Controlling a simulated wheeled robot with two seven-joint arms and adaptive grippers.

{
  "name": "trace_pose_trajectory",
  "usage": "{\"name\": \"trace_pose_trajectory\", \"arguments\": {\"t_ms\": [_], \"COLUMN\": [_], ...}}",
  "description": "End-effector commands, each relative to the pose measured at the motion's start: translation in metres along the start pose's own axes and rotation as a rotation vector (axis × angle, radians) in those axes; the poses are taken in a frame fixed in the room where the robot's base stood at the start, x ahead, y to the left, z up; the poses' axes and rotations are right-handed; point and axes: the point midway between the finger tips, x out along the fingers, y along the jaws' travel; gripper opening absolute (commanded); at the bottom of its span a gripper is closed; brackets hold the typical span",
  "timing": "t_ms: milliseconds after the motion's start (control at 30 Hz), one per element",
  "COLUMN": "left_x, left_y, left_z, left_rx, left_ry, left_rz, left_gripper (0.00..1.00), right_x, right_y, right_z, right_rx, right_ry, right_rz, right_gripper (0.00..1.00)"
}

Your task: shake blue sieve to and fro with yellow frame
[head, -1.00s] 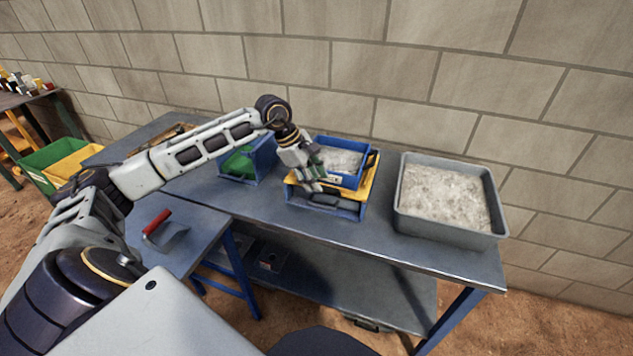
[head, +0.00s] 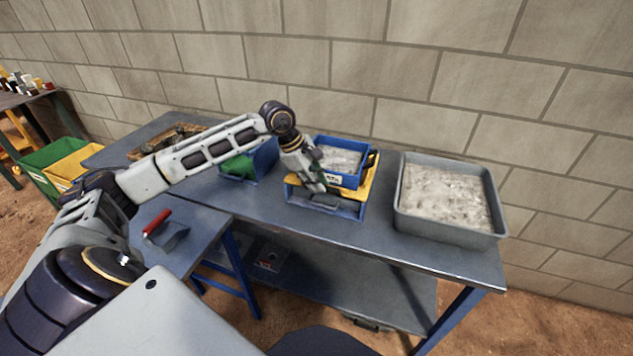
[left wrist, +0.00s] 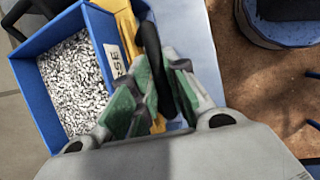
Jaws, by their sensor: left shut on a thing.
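The blue sieve (head: 345,180) is a box of pale crushed stone. It sits on the yellow frame (head: 359,191), above a blue-sided pan with a dark handle. In the left wrist view, the sieve (left wrist: 36,98) is at the left, and part of the yellow frame (left wrist: 127,28) shows beside it. My left gripper (head: 320,186) is at the sieve's front left side. In the left wrist view, its green-padded fingers (left wrist: 152,95) are shut on a black handle (left wrist: 151,48). The fingers hide where this handle joins. My right gripper is in neither view.
A grey tray of pale powder (head: 404,214) stands at the right on the bench. A blue bin with green inside (head: 266,160) is close at the left. A red-handled tool (head: 157,222) lies on the lower table. The block wall is behind.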

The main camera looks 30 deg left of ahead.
Motion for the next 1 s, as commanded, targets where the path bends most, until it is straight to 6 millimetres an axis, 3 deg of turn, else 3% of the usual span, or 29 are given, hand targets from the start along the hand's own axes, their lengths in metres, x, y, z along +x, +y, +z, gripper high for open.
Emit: {"name": "trace_pose_trajectory", "arguments": {"t_ms": [267, 700, 1000], "left_x": [0.0, 0.004, 0.004], "left_y": [0.003, 0.026, 0.027], "left_z": [0.0, -0.002, -0.002], "left_rx": [0.0, -0.001, -0.001], "left_ry": [-0.001, -0.001, 0.0], "left_rz": [0.002, 0.002, 0.002], "left_gripper": [0.0, 0.0, 0.0], "right_x": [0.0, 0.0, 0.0], "right_y": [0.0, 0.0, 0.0], "right_z": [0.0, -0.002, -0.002], "right_rx": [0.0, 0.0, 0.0], "right_ry": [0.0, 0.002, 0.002], "right_rz": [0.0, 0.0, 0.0], "right_gripper": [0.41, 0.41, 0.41]}}
